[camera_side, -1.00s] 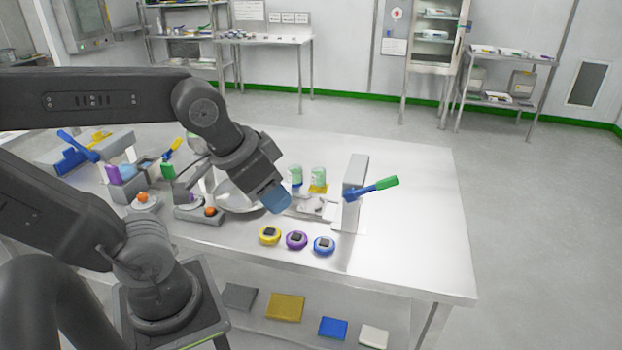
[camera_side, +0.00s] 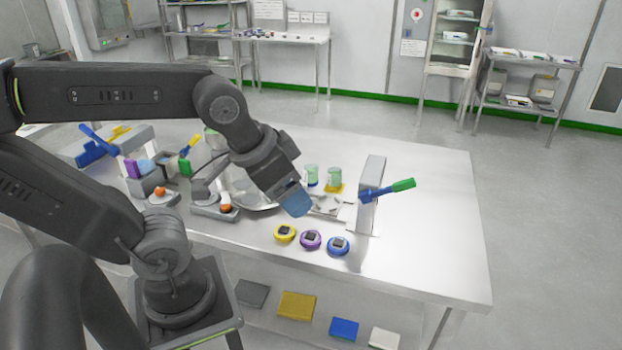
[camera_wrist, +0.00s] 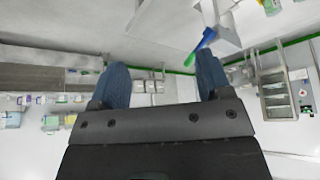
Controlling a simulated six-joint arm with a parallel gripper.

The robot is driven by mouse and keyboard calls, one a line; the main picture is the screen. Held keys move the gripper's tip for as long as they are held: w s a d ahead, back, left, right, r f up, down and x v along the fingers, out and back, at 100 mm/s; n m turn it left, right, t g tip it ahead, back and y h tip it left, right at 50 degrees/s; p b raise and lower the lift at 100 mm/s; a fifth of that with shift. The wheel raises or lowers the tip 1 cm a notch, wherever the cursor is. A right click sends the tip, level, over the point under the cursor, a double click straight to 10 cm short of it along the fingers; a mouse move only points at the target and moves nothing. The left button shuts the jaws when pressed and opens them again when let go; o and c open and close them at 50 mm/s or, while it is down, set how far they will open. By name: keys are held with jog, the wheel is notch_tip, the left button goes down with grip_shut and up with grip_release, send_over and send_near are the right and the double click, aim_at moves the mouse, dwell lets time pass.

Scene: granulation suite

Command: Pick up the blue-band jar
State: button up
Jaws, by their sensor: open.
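Two pale green jars stand side by side near the middle of the table in the side view. The left one, with blue near its base, looks like the blue-band jar (camera_side: 312,174). The right one is a yellow-marked jar (camera_side: 334,177). I cannot make out the blue-band jar in the wrist view.
A grey upright stand (camera_side: 369,192) with a blue-and-green handle (camera_side: 390,189) is right of the jars. Yellow (camera_side: 285,233), purple (camera_side: 311,239) and blue (camera_side: 338,245) round pieces lie in front. A metal bowl (camera_side: 262,203) is partly behind my gripper. The table's right side is clear.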

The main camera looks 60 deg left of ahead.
jog(key=shift+o, duration=0.5)
jog(key=w+a+r+n+g+y, duration=0.1)
jog(key=w+a+r+n, duration=0.1)
jog(key=w+a+n, duration=0.3)
jog(key=w+a+r+n+g, duration=0.1)
jog(key=w+a+r+n, duration=0.15)
jog(key=w, duration=0.55)
jog(key=n+g+h, duration=0.1)
jog(key=n+g, duration=0.3)
jog(key=n, duration=1.1)
send_over(311, 173)
jog(key=w+a, duration=0.1)
jog(key=a, duration=0.1)
notch_tip(311, 173, down, 18)
jog(key=f, duration=0.1)
notch_tip(311, 173, down, 8)
jog(key=shift+f, duration=2.85)
jog(key=shift+c, duration=0.4)
